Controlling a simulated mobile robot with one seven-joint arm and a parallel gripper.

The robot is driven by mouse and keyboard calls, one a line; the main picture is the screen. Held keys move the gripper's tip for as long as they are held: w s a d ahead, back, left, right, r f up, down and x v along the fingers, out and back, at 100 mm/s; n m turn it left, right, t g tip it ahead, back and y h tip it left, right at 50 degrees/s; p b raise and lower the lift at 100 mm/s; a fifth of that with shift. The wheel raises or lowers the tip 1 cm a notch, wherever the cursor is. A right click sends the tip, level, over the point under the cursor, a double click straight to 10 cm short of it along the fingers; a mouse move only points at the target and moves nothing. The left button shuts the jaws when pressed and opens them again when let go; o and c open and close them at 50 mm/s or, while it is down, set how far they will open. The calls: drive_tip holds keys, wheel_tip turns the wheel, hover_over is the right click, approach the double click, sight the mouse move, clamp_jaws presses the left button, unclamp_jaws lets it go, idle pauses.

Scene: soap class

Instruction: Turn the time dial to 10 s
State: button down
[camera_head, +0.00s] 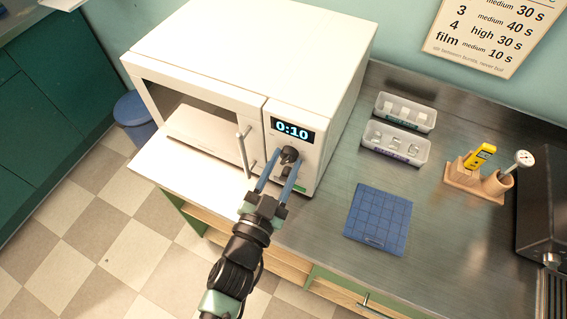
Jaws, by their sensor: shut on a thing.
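The white microwave (250,45) stands on the counter at the left. Its display (292,130) reads 0:10. The dark time dial (290,154) sits on the front panel just below the display. My gripper (281,163) reaches up to the panel with its two blue fingers around the dial, shut on it. Part of the dial and of the controls below it is hidden by the fingers. A vertical door handle (243,150) stands to the left of my gripper.
A blue gridded mat (379,218) lies on the counter (320,240) right of my gripper. Two white trays with small pieces, the nearer one (395,143) and the farther one (405,112), sit behind it. A wooden holder (474,186) carries a yellow device and a dial thermometer (523,159).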

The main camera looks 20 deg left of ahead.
drive_tip(key=shift+c, duration=2.2)
unclamp_jaws()
drive_tip(key=s+b, duration=0.2)
drive_tip(key=s, duration=1.1)
drive_tip(key=shift+d+f+b, duration=0.15)
drive_tip(key=shift+f+b, duration=0.05)
drive_tip(key=shift+b, duration=0.2)
